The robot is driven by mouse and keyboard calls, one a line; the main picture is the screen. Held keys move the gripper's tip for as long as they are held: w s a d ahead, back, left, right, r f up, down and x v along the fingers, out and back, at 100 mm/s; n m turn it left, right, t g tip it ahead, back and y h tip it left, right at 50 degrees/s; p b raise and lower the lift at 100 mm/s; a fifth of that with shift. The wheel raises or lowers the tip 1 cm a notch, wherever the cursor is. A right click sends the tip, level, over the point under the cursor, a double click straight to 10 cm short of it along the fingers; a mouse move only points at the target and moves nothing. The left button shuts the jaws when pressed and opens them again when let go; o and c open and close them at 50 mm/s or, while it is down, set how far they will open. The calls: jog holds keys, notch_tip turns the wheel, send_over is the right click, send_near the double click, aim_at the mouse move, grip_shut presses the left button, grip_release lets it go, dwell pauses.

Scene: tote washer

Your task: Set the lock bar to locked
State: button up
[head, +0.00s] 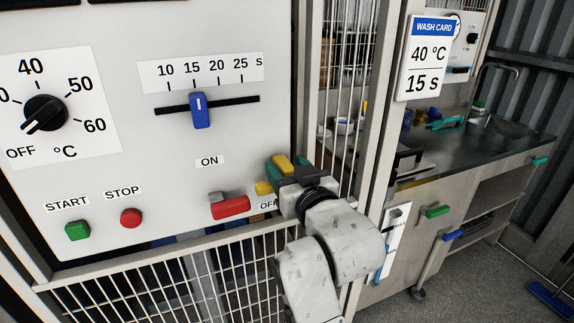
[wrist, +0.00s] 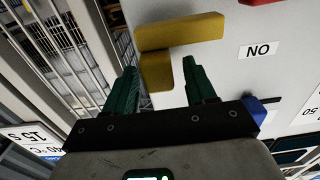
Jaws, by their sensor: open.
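A yellow L-shaped piece, which appears to be the lock bar (head: 264,188), is at the right edge of the washer's front panel, partly hidden by my gripper. In the wrist view, the long arm of the lock bar (wrist: 185,32) runs across, with a shorter block at one end. My gripper (wrist: 160,68) is open, its green fingertips on either side of that block, with visible gaps. My gripper also shows in the head view (head: 280,172), in front of the panel edge. Any lock marking is hidden or out of view.
The panel holds a red switch lever (head: 231,207), a blue slider (head: 200,110), a black dial (head: 45,113), a green START button (head: 77,230) and a red STOP button (head: 131,218). Wire mesh (head: 180,283) lies below. A wash card (head: 429,57) hangs right, before a sink counter (head: 455,145).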

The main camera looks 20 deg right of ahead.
jog(key=shift+w, duration=0.35)
jog(key=shift+c, duration=0.2)
grip_shut()
jog(key=shift+a, duration=0.1)
